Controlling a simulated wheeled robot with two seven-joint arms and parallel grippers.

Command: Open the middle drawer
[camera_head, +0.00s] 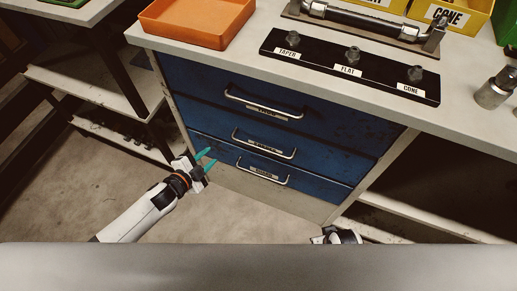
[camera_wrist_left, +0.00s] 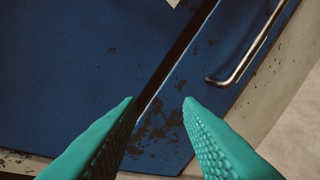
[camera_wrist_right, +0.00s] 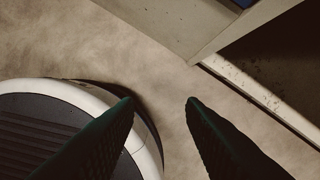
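The blue cabinet under the workbench has three stacked drawers, all looking shut. The middle drawer (camera_head: 313,149) has a curved metal handle (camera_head: 264,148) with a label beneath. The top handle (camera_head: 262,108) and bottom handle (camera_head: 262,177) are alike. My left gripper (camera_head: 211,160) has teal fingers, open and empty, in front of the drawers' left side, left of the handles. In the left wrist view its fingers (camera_wrist_left: 158,102) face scuffed blue drawer fronts and a dark gap; one handle (camera_wrist_left: 242,60) lies to the right, apart from them. My right gripper (camera_wrist_right: 160,101) is open and empty over the floor.
On the bench stand an orange tray (camera_head: 198,22), a black rack (camera_head: 350,68) with labelled fittings and a metal fitting (camera_head: 494,89) at the right. An open shelf (camera_head: 105,92) stands left of the cabinet. Floor (camera_head: 228,222) in front is clear.

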